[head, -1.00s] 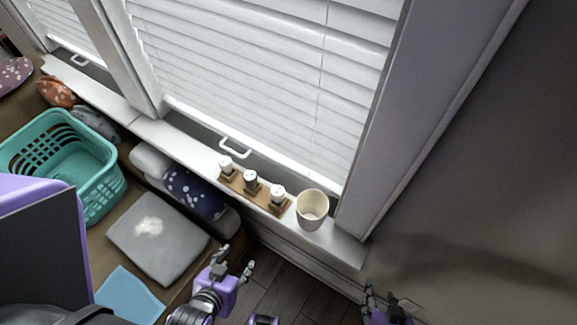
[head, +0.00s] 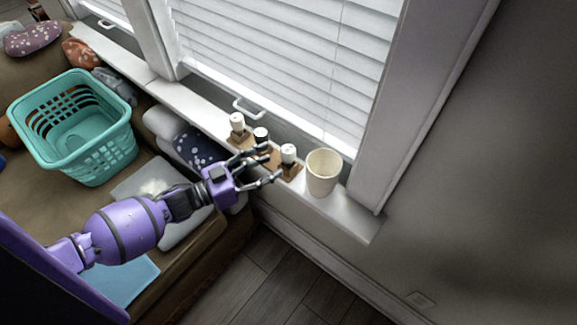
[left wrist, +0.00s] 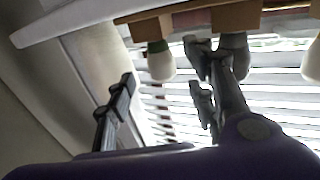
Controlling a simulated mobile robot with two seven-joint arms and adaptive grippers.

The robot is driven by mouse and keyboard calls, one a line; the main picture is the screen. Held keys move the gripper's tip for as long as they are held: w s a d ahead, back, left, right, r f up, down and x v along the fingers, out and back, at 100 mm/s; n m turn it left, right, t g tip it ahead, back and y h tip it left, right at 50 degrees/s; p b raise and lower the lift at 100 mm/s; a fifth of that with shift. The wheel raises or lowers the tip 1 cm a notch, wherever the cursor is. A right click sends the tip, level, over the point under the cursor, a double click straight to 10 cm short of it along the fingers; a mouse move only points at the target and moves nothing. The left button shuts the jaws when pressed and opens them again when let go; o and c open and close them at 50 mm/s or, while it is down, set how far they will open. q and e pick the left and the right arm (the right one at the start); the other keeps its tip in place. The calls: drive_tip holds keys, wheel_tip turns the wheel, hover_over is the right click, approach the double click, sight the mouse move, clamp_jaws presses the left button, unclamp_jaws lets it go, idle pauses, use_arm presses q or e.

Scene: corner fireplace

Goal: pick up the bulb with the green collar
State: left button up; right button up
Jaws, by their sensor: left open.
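Three white bulbs stand in a row on wooden blocks on the window sill. The wrist picture is upside down, so they hang there. The bulb with the green collar (left wrist: 160,63) is left of the middle bulb (left wrist: 233,42). It seems to be the right-hand bulb (head: 288,153) in the head view, where its collar colour is unclear. My left gripper (head: 273,162) is open and empty, reaching to the row from the left. In the wrist view its fingers lie either side of the green-collared bulb, apart from it. One covers part of the middle bulb. My right gripper is out of view.
A cream cup (head: 323,174) stands on the sill (head: 355,216) close right of the bulbs. The left-hand bulb (head: 237,122) stands at the row's far end. Window blinds (head: 290,60) rise behind. A teal basket (head: 75,130) sits on the brown seat at left.

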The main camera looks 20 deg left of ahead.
sight(282, 156)
use_arm(q)
drive_tip(key=x, duration=0.4)
drive_tip(key=p+x, duration=0.1)
drive_tip(key=x, duration=0.1)
drive_tip(key=shift+r, duration=0.4)
drive_tip(key=shift+w+d+f, duration=0.1)
drive_tip(key=shift+w+d, duration=0.2)
drive_tip(key=c, duration=1.2)
